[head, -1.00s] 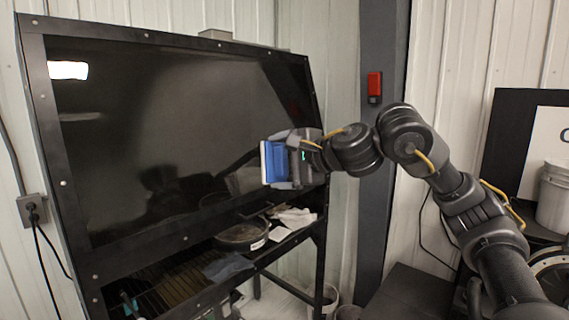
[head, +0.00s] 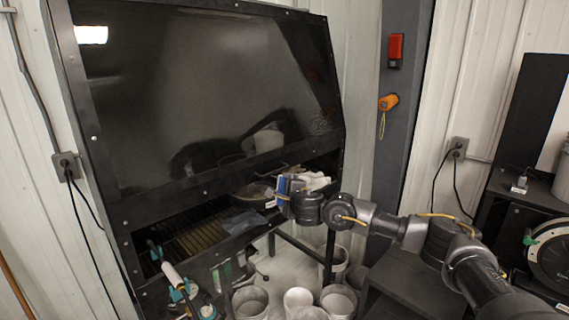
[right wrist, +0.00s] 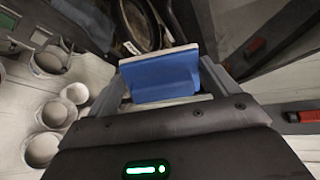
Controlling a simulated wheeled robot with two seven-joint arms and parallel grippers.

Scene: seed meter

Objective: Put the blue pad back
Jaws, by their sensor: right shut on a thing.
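The blue pad (head: 282,186), with a pale backing, is held by my right gripper (head: 287,192) in front of the black bench's opening in the head view. In the right wrist view the blue pad (right wrist: 162,78) sits between the two fingers of my right gripper (right wrist: 165,85), which is shut on it. The pad is clear of the bench, as far as I can see. My left gripper is not in view.
The black bench has a large dark panel (head: 200,90) above a slatted shelf (head: 200,232). A round pan (head: 252,194) and white cloths (head: 315,181) lie on the shelf behind the pad. Several white buckets (head: 338,300) stand below. An orange-handled tool (head: 388,102) hangs on the grey post.

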